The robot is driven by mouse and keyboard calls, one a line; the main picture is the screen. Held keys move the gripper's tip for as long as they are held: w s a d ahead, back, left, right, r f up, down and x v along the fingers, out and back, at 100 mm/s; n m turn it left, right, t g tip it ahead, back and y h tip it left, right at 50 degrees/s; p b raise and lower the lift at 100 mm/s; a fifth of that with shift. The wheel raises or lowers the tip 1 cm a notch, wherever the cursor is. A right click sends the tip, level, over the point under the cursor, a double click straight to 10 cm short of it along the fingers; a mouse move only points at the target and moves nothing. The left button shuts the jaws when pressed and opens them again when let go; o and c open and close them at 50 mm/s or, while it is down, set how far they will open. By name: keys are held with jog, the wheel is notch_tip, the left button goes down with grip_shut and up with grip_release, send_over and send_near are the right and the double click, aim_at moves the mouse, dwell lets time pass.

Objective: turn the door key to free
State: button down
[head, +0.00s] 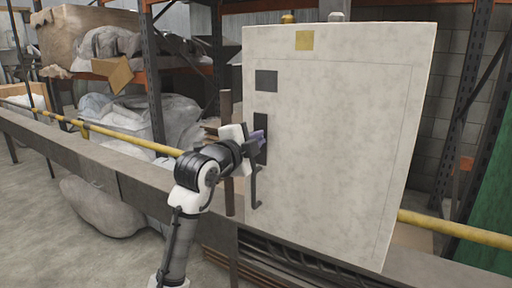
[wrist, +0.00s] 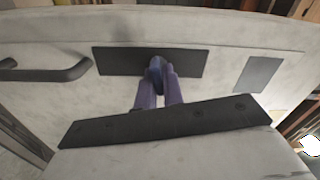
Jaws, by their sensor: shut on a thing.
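The plate also shows in the head view (head: 261,122), on the left side of a pale grey door (head: 340,150). My gripper (wrist: 159,88) has purple fingers and is shut on the key, close in front of the plate. In the head view my gripper (head: 259,137) reaches the plate from the left and hides the key. The key's turn angle is hard to tell; its visible edge looks in line with the fingers.
A black door handle (head: 256,187) sits below the plate; it is at the left in the wrist view (wrist: 45,70). A dark square (head: 266,81) is above the plate. A yellow rail (head: 150,145) and grey beam (head: 100,162) run behind my arm.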

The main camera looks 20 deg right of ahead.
jog(key=shift+f+m+b, duration=0.15)
jog(key=shift+m+b, duration=0.5)
jog(key=shift+m, duration=0.75)
jog(key=c, duration=1.5)
grip_release()
jog(key=b+v, duration=0.1)
jog(key=v, duration=1.2)
jog(key=shift+s+a, duration=0.25)
jog(key=shift+s, duration=0.05)
